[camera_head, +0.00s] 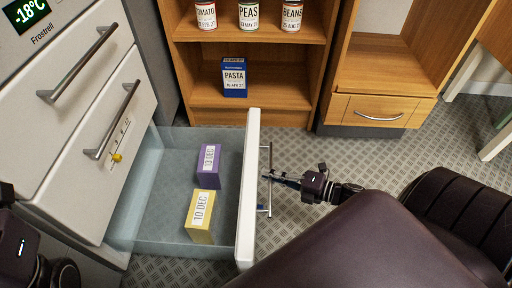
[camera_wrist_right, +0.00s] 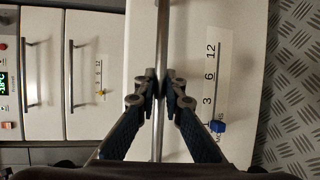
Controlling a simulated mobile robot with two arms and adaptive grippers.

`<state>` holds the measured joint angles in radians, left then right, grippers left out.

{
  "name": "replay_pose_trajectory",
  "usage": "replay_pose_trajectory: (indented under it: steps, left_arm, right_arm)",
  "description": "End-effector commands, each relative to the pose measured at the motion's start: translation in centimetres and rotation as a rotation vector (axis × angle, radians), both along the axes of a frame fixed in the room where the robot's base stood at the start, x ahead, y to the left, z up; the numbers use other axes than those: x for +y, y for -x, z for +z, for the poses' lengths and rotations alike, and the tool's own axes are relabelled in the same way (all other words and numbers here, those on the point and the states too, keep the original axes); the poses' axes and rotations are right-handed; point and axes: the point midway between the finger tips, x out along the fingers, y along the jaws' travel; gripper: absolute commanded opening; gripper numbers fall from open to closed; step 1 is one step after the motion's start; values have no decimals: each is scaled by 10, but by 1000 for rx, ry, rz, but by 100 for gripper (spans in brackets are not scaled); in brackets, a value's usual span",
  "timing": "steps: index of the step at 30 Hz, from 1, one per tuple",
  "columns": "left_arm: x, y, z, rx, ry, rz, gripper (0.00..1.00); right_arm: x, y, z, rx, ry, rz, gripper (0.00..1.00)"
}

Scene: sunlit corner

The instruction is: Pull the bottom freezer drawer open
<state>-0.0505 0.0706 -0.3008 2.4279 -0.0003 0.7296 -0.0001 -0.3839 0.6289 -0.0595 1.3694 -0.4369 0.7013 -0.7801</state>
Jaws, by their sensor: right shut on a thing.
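The bottom freezer drawer (camera_head: 248,190) stands far out from the white freezer, and its inside shows in the head view. Its front also shows in the right wrist view (camera_wrist_right: 199,125). A purple box (camera_head: 208,166) and a yellow box (camera_head: 200,215), both labelled, lie in the drawer. My right gripper (camera_head: 275,176) is at the drawer's metal bar handle (camera_head: 270,156). In the right wrist view its fingers (camera_wrist_right: 160,88) are shut on the handle (camera_wrist_right: 162,32). My left gripper (camera_head: 22,250) shows only in part at the lower left edge; its fingertips cannot be made out.
Two upper drawers with bar handles (camera_head: 80,62) (camera_head: 113,122) are shut. A wooden shelf (camera_head: 250,92) with several cans and a blue pasta box (camera_head: 234,78) stands behind the drawer. A wooden cabinet (camera_head: 345,109) is to its right. Patterned floor (camera_head: 300,230) lies right of the drawer.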

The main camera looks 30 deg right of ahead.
Motion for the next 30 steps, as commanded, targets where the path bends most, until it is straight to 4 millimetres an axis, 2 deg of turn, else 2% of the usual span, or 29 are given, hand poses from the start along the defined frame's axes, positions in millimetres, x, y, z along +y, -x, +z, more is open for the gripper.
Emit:
replay_pose_trajectory:
  steps: [6,17,18,22,30]
  left_arm:
    - [0,1,-1,0,1,-1,45]
    - [0,0,-1,5,-1,-1,45]
    - [0,-1,-1,6,-1,-1,45]
    - [0,-1,-1,6,-1,0,45]
    - [1,0,-1,7,-1,1,45]
  right_arm:
    - [-9,7,0,1,1,-1,0]
    - [-12,8,-1,3,2,-3,0]
    - [-12,8,-1,3,2,-3,13]
    - [-11,7,-1,2,2,-3,27]
    - [-10,7,0,1,1,-1,27]
